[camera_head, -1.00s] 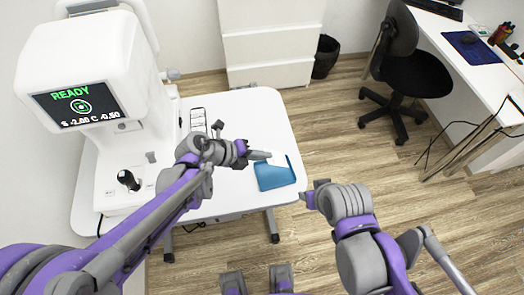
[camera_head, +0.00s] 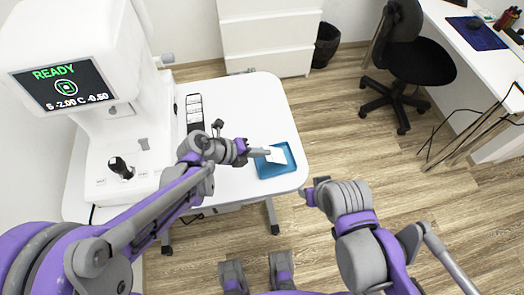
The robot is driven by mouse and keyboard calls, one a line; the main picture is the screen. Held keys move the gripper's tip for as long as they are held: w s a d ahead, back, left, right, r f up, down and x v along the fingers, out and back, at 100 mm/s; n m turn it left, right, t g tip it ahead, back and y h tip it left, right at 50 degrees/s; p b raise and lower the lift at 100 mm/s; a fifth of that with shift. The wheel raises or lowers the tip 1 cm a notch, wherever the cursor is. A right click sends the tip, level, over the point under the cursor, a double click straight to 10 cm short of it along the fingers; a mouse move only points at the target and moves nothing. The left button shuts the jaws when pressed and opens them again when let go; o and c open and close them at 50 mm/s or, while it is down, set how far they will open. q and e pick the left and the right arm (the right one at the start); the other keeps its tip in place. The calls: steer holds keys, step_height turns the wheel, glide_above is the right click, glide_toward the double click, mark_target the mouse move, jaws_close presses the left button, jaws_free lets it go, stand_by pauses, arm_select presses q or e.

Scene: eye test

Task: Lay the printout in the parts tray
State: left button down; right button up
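The parts tray (camera_head: 290,168) is a shallow blue tray near the right edge of the white table. The printout (camera_head: 276,155), a small white sheet, shows within the tray's outline, toward its far left part. My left gripper (camera_head: 262,153) reaches in from the left with its fingertips at the sheet's left edge. Its fingers look closed together on the sheet, seen side-on. Whether the sheet touches the tray floor is hard to see. My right gripper (camera_head: 309,194) is off the table's right front corner, apart from the tray; its finger gap is unclear.
A white eye-test machine (camera_head: 75,75) with a lit screen stands on the table's left. A dark slotted item (camera_head: 194,113) lies behind my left gripper. A black chair (camera_head: 410,65), a desk (camera_head: 490,55) and a bin (camera_head: 327,45) are farther off. The table's far right is clear.

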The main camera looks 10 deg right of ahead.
arm_select(q)
steer(key=c, duration=1.5)
jaws_free()
steer(key=shift+c, duration=0.2)
steer(key=o, duration=0.5)
steer(key=shift+r, duration=0.1)
steer(key=p+v, duration=0.1)
steer(key=v, duration=0.9)
steer(key=shift+a+r, duration=0.2)
steer(key=shift+a, duration=0.05)
steer(key=shift+s, duration=0.15)
